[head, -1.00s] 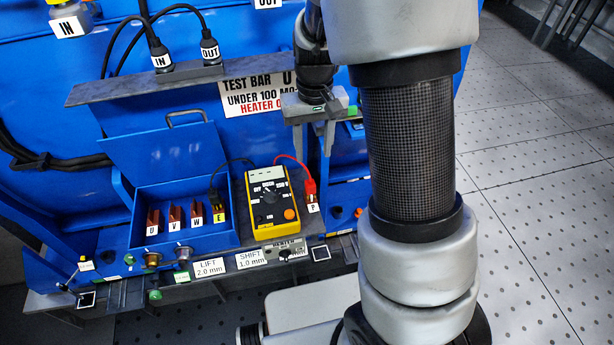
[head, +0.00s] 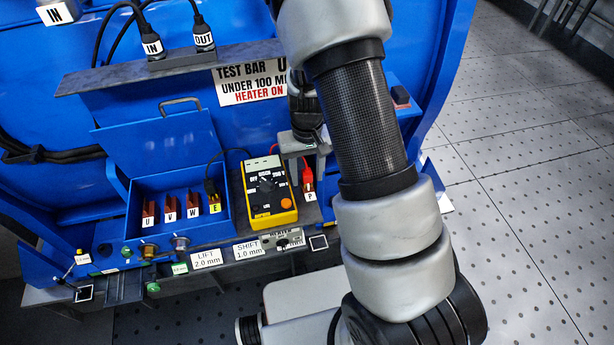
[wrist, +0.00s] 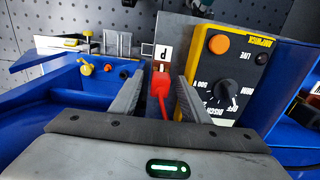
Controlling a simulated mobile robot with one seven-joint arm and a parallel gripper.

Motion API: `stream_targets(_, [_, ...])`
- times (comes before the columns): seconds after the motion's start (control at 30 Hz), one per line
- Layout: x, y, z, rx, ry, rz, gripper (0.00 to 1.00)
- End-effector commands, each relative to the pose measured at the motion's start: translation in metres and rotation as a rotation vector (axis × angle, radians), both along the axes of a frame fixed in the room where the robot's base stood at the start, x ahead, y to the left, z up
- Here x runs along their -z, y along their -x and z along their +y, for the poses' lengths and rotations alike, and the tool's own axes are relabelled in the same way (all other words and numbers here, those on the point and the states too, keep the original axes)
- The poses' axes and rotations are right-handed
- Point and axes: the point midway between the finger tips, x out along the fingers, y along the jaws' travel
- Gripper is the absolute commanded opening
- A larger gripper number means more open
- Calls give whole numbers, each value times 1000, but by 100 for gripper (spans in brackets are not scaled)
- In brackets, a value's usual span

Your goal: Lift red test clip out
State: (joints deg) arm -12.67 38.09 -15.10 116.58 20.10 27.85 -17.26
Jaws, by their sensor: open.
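The red test clip (head: 307,177) sits at the post labelled P (head: 310,197), right of the yellow multimeter (head: 268,193), with a red lead running to the meter. In the wrist view the red clip (wrist: 160,88) lies between the two fingers of my gripper (wrist: 160,85), with a gap on each side. My gripper (head: 305,165) is open and straddles the clip from above. The P label (wrist: 162,53) shows just beyond the clip. Whether the fingertips reach down to the clip's full depth is hard to tell.
The meter (wrist: 228,75) stands close to the right finger in the wrist view. A blue box (head: 180,215) with terminals U, V, W and E, the last holding a black clip (head: 212,188), is left of the meter. A blue tray (wrist: 60,105) lies left of the fingers.

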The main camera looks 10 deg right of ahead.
Motion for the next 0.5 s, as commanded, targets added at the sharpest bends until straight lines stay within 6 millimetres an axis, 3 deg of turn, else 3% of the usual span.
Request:
stream_targets(0.2, [0,0,0,0,0,-1,42])
stream_targets(0.43, [0,0,0,0,0,-1,3])
stream_targets(0.5, [0,-1,0,0,0,-2,0])
